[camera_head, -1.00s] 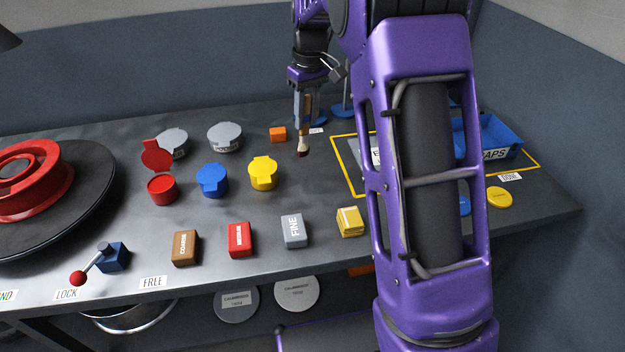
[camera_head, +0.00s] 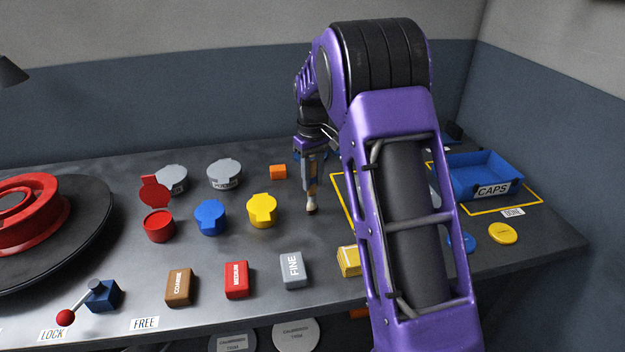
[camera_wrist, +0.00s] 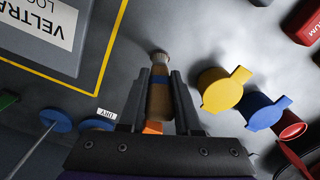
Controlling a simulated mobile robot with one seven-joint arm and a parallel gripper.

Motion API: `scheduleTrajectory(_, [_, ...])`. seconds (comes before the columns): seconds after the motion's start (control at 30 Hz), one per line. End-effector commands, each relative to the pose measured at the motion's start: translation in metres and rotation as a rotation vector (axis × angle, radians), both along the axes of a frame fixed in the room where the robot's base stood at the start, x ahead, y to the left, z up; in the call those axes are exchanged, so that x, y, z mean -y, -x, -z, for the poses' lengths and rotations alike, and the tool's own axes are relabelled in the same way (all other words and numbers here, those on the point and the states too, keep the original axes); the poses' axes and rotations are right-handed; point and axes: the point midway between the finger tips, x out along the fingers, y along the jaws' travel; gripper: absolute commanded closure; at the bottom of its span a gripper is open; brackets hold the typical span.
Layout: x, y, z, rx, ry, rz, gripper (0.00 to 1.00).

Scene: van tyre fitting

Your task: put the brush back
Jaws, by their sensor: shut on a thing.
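My gripper (camera_head: 311,183) is shut on the brush (camera_head: 312,206) and holds it with its tip down, left of the yellow-outlined area. I cannot tell whether the tip touches the table. Two blue round bases (camera_wrist: 55,120) stand near a label reading DRY (camera_wrist: 107,114); a thin metal rod rises from one. In the head view they are mostly hidden behind my arm.
An orange block (camera_head: 278,171) stands near the brush. The yellow pot (camera_head: 261,210), blue pot (camera_head: 210,217) and open red pot (camera_head: 159,227) are to its left. Labelled blocks, including a grey FINE block (camera_head: 292,271), are in front. A blue CAPS tray (camera_head: 488,177) is at right.

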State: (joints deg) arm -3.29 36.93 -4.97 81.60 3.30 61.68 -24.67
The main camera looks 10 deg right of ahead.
Motion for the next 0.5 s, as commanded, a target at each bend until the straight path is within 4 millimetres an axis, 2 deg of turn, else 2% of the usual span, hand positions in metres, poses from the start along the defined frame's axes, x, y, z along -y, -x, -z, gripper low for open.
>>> scheduleTrajectory(0.27, [-0.0002,-0.0002,0.0013,0.001,0.000,-0.001,1.00])
scheduleTrajectory(0.3, [-0.0002,-0.0002,0.0020,0.001,0.000,-0.001,0.66])
scheduleTrajectory(0.47, [-0.0003,-0.0002,0.0015,0.001,0.000,-0.001,0.38])
scheduleTrajectory(0.5, [-0.0003,-0.0002,0.0015,0.001,0.000,-0.001,0.38])
